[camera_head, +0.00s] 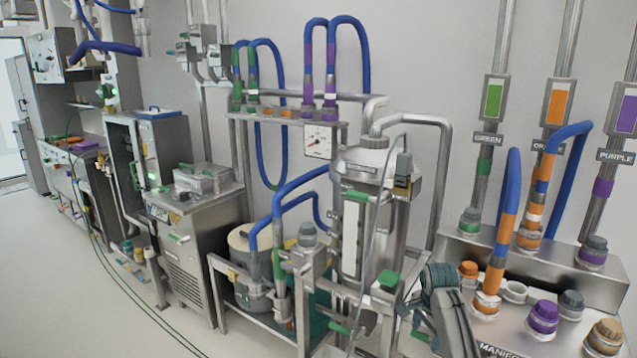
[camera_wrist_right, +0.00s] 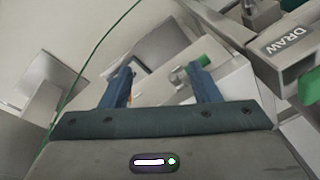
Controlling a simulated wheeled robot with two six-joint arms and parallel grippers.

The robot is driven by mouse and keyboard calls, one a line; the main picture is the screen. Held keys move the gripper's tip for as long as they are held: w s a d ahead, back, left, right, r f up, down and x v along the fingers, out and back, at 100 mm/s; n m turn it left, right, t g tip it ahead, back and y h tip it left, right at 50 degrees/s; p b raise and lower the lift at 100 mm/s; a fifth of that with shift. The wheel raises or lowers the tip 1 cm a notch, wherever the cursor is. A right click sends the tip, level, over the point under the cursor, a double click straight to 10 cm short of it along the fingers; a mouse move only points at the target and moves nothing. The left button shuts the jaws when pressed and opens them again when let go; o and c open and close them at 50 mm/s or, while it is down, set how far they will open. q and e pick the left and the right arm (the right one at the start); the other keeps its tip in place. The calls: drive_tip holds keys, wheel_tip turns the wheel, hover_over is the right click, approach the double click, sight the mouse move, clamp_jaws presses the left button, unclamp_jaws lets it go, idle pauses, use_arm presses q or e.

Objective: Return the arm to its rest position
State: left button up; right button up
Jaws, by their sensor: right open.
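My right gripper (camera_head: 415,305) is low in the head view, right of centre, in front of the metal vessel stand and left of the manifold. In the right wrist view, its two blue fingers (camera_wrist_right: 160,78) are spread apart with nothing held between them. A small green part (camera_wrist_right: 203,62) shows close by the right finger; I cannot tell whether they touch. My left gripper is in neither view.
The manifold (camera_head: 555,262) with coloured caps and hoses stands right of my arm. The metal vessel (camera_head: 365,215) and its green-handled valves stand close on the left. A box labelled DRAW (camera_wrist_right: 285,42) is near the gripper. Open floor (camera_head: 60,290) lies far left.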

drive_tip(key=s+d+f+n, duration=0.1)
drive_tip(key=s+f+n, duration=0.2)
drive_tip(key=s+f, duration=0.55)
drive_tip(key=s+f+n, duration=0.3)
drive_tip(key=s+n, duration=0.1)
drive_tip(key=s, duration=1)
drive_tip(key=s+a+r+n+t, duration=0.15)
drive_tip(key=s+n, duration=0.25)
drive_tip(key=s, duration=0.8)
drive_tip(key=s+d+r+n+t, duration=0.1)
drive_tip(key=s+r+n, duration=0.2)
drive_tip(key=s, duration=0.8)
wheel_tip(320, 180, down, 31)
drive_tip(key=d+g, duration=0.2)
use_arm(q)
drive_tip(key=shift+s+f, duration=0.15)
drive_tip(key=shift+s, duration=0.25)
use_arm(e)
drive_tip(key=s+d+f+g, duration=0.1)
drive_tip(key=s+f, duration=1.7)
drive_tip(key=shift+s+d+f, duration=0.2)
drive_tip(key=shift+s+d, duration=0.05)
drive_tip(key=shift+s, duration=0.05)
